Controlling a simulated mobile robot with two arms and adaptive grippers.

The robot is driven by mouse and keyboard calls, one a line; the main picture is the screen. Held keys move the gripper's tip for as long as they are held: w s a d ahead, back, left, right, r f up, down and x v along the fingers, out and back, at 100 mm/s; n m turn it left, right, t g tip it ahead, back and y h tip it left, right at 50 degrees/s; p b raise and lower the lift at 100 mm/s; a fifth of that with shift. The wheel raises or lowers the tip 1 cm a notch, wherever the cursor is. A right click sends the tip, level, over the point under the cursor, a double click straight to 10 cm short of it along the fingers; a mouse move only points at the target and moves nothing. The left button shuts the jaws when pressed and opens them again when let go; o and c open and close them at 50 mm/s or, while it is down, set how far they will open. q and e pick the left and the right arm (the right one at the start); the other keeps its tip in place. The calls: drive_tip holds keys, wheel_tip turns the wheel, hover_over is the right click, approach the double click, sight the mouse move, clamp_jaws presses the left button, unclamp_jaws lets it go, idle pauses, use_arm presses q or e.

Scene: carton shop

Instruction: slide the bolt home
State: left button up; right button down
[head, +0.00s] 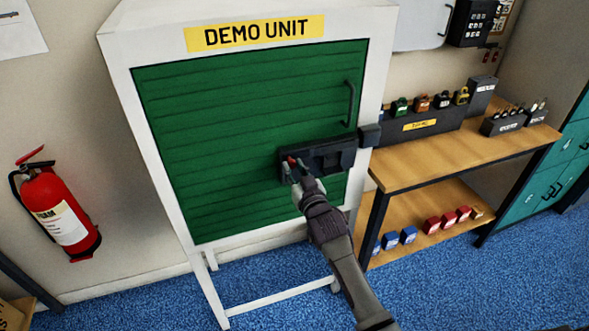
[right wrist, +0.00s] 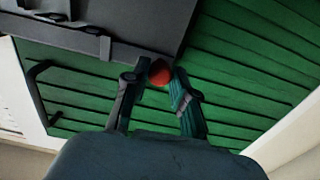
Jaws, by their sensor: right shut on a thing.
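A black bolt assembly (head: 325,157) is mounted on the green slatted door (head: 230,120) of the demo unit. Its dark keeper (head: 370,135) sits on the white frame to the right. My right gripper (head: 291,170) is at the left end of the bolt, shut on its red knob. In the right wrist view the red knob (right wrist: 159,73) shows between the two fingertips of the gripper (right wrist: 160,85), beside the dark bolt plate (right wrist: 125,30). I cannot tell how far the bar reaches toward the keeper. My left gripper is in neither view.
A dark door handle (head: 350,103) stands out above the bolt. A wooden bench (head: 450,150) with padlocks in a dark holder (head: 422,125) stands close on the right. A red fire extinguisher (head: 58,208) hangs on the left wall. Blue carpet (head: 450,270) is open in front of the bench.

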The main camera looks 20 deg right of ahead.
sight(305, 155)
drive_tip(key=d, duration=0.4)
drive_tip(key=shift+w+d, duration=0.1)
drive_tip(key=shift+d, duration=0.1)
drive_tip(key=shift+a, duration=0.1)
drive_tip(key=c, duration=1.3)
unclamp_jaws()
drive_tip(key=o, duration=0.4)
drive_tip(key=shift+d, duration=0.25)
